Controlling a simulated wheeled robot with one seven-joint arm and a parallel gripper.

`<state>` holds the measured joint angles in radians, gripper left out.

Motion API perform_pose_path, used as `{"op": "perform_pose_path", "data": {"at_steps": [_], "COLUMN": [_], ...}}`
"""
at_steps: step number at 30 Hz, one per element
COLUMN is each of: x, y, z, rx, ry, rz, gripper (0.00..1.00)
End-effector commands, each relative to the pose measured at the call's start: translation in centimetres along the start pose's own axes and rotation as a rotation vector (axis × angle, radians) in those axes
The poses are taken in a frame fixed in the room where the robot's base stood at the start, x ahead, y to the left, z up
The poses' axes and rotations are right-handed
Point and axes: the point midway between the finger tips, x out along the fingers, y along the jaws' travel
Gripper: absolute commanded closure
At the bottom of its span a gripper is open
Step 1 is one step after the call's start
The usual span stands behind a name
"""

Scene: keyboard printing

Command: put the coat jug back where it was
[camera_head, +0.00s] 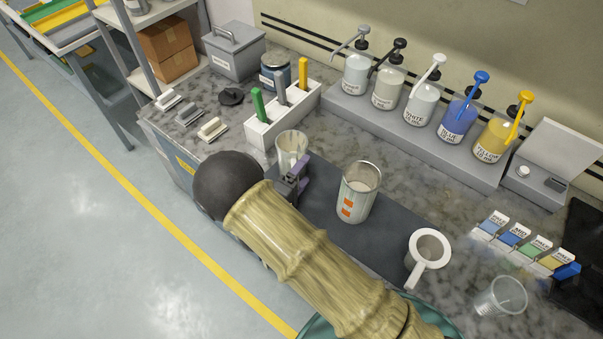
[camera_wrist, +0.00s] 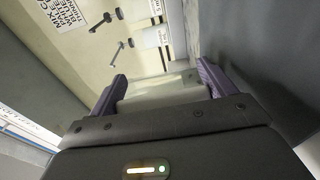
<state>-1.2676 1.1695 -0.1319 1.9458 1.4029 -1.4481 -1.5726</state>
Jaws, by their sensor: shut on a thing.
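My gripper (camera_head: 293,178), with purple fingers, is at the left end of the dark mat. It is shut on a pale, see-through jug (camera_head: 291,147), which looks upright. I take this for the coat jug; no label on it can be read. In the wrist view its pale wall (camera_wrist: 165,95) sits between the two purple fingers (camera_wrist: 160,80). My arm and gripper hide its lower part in the head view, and I cannot tell whether it touches the counter.
A can with orange marks (camera_head: 356,196) stands on the dark mat (camera_head: 385,238). A white handled cup (camera_head: 428,250) is right of it, and a clear cup (camera_head: 488,302) farther right. A white rack (camera_head: 262,131) with coloured handles is close behind the jug. Pump bottles (camera_head: 421,105) line the back.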

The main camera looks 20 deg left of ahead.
Motion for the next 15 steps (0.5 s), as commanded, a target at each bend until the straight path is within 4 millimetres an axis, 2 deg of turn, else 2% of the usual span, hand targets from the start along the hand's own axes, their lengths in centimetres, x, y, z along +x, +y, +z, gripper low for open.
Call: {"op": "perform_pose_path", "data": {"at_steps": [7,8,9,10,15], "x": [0.02,0.0,0.0,0.0,0.0], "y": [-0.36,-0.31,-0.29,-0.29,-0.28], "z": [0.0,0.01,0.01,0.01,0.01], "rx": [0.0,0.0,0.0,0.0,-0.001], "ry": [0.0,0.0,0.0,0.0,0.0], "rz": [0.001,0.0,0.0,0.0,0.0], "gripper": [0.58,0.12,0.04,0.0,0.0]}}
